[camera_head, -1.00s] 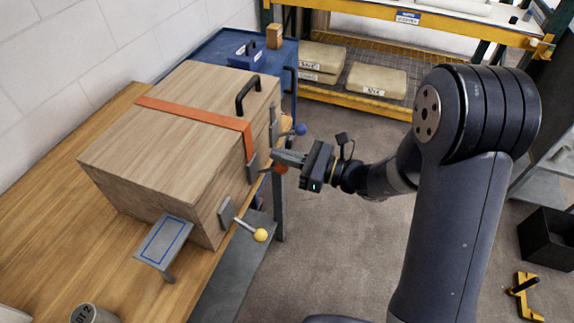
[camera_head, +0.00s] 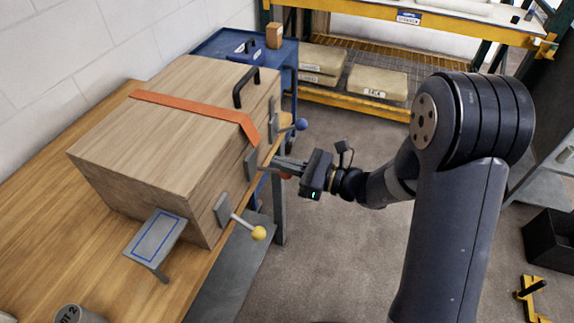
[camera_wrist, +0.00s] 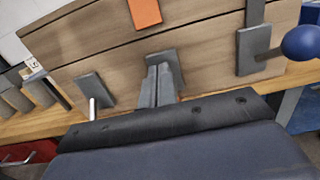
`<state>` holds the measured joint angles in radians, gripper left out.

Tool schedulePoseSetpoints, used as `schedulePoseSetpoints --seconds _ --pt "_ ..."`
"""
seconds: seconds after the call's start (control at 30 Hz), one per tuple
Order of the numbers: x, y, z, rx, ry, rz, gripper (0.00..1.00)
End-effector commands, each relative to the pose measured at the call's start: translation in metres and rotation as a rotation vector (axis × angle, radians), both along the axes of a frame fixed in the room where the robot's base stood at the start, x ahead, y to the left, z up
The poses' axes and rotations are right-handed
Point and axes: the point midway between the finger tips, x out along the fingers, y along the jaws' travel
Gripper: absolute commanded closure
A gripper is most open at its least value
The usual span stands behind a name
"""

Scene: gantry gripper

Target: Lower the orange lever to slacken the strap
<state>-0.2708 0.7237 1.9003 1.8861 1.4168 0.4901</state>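The orange lever's round knob (camera_head: 287,177) shows only in part, just under my gripper's fingers in the head view. The rest of the lever is hidden by my gripper. Its grey plate (camera_wrist: 170,62) is on the wooden box's front face. The orange strap (camera_head: 190,105) crosses the box top, and its end hangs over the front edge. In the wrist view the strap end (camera_wrist: 145,12) stops above the plate, with bare wood between. My gripper (camera_head: 276,167) has its fingers together in front of the plate; the wrist view shows them (camera_wrist: 160,72) side by side.
A yellow-knobbed lever (camera_head: 258,233) is to the left of the plate, and a blue-knobbed lever (camera_head: 301,124) to the right. A grey stand with a blue outline (camera_head: 157,238) is beside the box.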

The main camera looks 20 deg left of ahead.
Motion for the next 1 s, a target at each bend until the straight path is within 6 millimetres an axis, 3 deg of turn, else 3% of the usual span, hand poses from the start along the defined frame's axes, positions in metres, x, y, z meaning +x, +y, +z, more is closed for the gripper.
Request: schedulePoseSetpoints --seconds 0.27,0.77,1.0 --pt "0.000 0.001 -0.023 0.000 0.000 0.001 1.00" --pt "-0.001 -0.022 -0.006 0.001 -0.001 -0.002 1.00" --pt "-0.003 -0.052 -0.008 0.001 0.000 -0.005 1.00"
